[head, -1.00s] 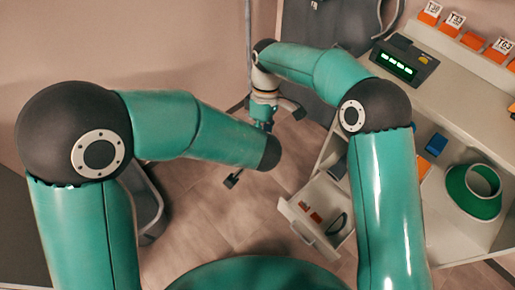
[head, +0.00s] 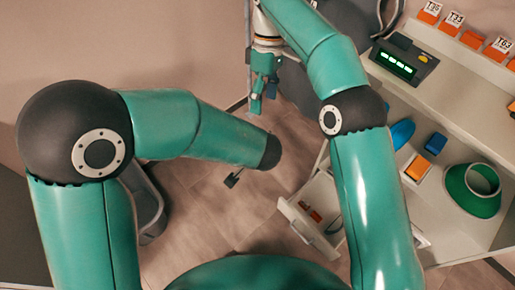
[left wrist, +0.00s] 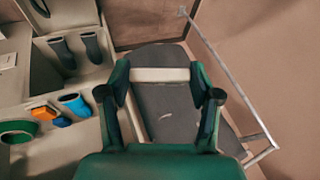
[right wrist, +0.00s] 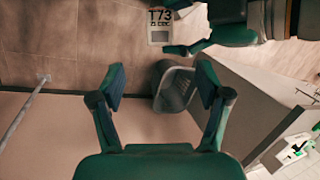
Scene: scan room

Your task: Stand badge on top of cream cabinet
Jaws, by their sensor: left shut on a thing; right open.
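The badge, a white card marked T73 (right wrist: 160,18), shows at the top of the right wrist view beside the dark fingers of my left gripper (right wrist: 190,46). In the left wrist view my left gripper (left wrist: 160,78) is shut on the badge, seen as a pale bar (left wrist: 160,75) between its fingertips. In the head view its wrist is mostly hidden behind my left forearm. My right gripper (head: 264,94) points down over the floor, open and empty; its spread fingers also show in the right wrist view (right wrist: 160,82). A cream cabinet with shelves (head: 465,110) stands at the right.
Orange blocks with white cards (head: 452,24) line the cabinet's back ledge, near a green-lit device (head: 397,62). Below are a blue block (head: 436,143), a green ring-shaped thing (head: 472,190) and an open drawer (head: 300,222). A thin pole (head: 248,45) stands by the wall.

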